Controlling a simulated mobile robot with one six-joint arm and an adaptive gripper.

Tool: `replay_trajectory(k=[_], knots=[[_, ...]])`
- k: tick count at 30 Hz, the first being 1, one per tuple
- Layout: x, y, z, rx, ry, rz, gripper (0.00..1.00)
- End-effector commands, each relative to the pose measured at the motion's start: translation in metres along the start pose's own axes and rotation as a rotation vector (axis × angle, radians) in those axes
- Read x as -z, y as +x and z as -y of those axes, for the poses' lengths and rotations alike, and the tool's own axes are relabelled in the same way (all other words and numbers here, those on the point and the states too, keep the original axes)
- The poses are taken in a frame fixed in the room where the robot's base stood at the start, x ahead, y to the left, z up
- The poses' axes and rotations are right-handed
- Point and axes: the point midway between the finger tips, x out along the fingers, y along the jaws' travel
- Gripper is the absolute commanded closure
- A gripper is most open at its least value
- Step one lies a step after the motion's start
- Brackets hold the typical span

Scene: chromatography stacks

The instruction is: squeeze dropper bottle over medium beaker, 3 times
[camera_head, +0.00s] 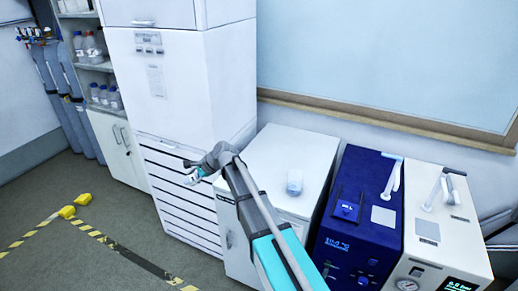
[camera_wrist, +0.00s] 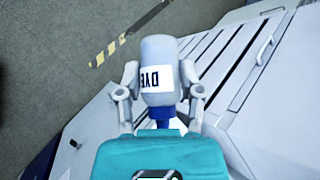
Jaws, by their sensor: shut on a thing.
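My gripper (camera_wrist: 159,82) is shut on a dropper bottle (camera_wrist: 156,58) with a pale blue-grey body, a white label reading "DYE" and a blue neck at the palm side. One finger presses on each side of the bottle. In the camera_head view, my gripper (camera_head: 193,177) is small, held out in front of the tall white unit, left of the white cabinet. A small clear, pale vessel (camera_head: 295,182) stands on the white cabinet top, right of my arm. It may be the medium beaker, but its size class cannot be told. No beaker shows under the bottle in the wrist view.
The white cabinet (camera_head: 272,150) has a mostly bare top. A blue instrument (camera_head: 380,177) and a white instrument (camera_head: 447,215) stand to its right. The tall white unit (camera_head: 180,85) rises behind the gripper. Yellow blocks (camera_head: 74,206) and striped tape lie on the open floor.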

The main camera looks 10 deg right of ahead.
Motion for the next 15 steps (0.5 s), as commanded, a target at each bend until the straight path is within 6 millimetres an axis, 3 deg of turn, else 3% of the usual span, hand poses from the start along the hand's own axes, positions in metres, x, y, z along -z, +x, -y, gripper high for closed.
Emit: replay_trajectory(k=[8, 15], knots=[[-0.001, 0.0, -0.001, -0.014, -0.013, -0.019, 0.59], [0.021, -0.016, -0.004, -0.067, -0.052, -0.144, 0.59]])
